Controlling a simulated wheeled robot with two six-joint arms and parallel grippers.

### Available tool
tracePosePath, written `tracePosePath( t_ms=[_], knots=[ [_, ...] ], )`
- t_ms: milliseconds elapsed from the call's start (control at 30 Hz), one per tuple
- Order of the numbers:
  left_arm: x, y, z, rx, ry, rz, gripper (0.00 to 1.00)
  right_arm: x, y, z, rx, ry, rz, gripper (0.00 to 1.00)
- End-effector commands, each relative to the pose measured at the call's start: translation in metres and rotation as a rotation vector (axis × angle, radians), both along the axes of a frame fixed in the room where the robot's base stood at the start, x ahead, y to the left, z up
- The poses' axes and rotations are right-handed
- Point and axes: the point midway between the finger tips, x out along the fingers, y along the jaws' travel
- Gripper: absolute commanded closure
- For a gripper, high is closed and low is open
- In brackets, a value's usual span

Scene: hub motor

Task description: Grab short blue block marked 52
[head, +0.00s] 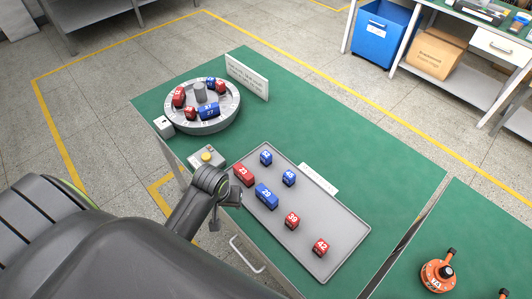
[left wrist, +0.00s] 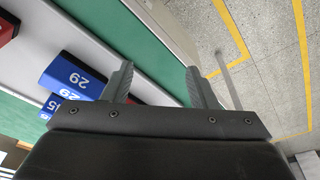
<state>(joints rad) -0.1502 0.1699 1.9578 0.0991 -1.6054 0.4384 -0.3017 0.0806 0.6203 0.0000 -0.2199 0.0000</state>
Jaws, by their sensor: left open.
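A short blue block (head: 266,157), its number small but looking like 52, sits at the far left end of the grey tray (head: 335,249) in the head view. I cannot make it out in the left wrist view. My left gripper (left wrist: 158,85) is open, with nothing between its fingers. In the head view my left arm reaches the tray's left edge and its gripper is mostly hidden behind the wrist. The long blue block 29 (left wrist: 72,76) lies left of the fingers in the left wrist view. My right gripper is not in view.
The tray also holds long red block 23 (head: 244,174), blue block 45 (head: 289,177), red block 39 (head: 291,220) and red block 42 (head: 321,246). A round fixture (head: 202,121) with several blocks stands at the back left, near a yellow button (head: 207,156).

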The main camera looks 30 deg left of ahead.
Motion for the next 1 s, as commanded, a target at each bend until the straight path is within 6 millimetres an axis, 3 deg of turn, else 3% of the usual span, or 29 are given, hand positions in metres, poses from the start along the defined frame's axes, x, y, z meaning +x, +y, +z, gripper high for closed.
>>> tracePosePath(
  t_ms=[367,700,900,1000],
  knots=[
    [0.1,-0.005,0.034,-0.084,0.058,0.298,0.47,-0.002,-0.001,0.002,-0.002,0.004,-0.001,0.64],
    [0.192,-0.012,0.109,-0.134,0.131,0.647,0.47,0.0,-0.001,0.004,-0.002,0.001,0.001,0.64],
    [0.218,-0.015,0.144,-0.146,0.157,0.779,0.47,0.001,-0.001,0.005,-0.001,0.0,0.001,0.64],
    [0.222,-0.016,0.151,-0.146,0.164,0.807,0.47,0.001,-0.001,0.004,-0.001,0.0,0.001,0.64]
  ],
)
